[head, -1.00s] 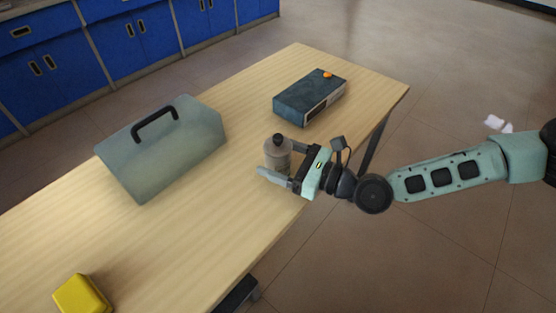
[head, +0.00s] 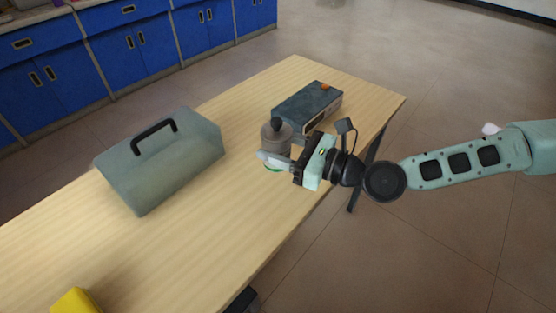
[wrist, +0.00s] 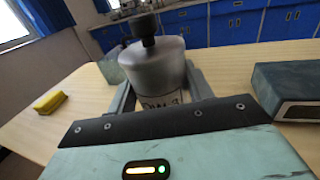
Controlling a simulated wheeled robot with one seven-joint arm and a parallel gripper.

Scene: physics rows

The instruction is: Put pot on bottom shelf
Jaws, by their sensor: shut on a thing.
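The pot (head: 277,132) is a small grey container with a black knob on top. My gripper (head: 275,158) is shut around its body from the right and holds it upright, apparently a little above the table. A green edge shows low on the pot. In the wrist view the pot (wrist: 158,70) stands between the fingers, with dark lettering low on its front, partly hidden by my gripper. No shelf can be made out clearly in either view.
The pot is over a wooden table (head: 190,215). A grey-green toolbox (head: 165,165) stands to the left, a dark box (head: 307,105) with an orange knob is just behind, and a yellow block (head: 76,302) is at the near left. Blue cabinets (head: 140,45) line the back.

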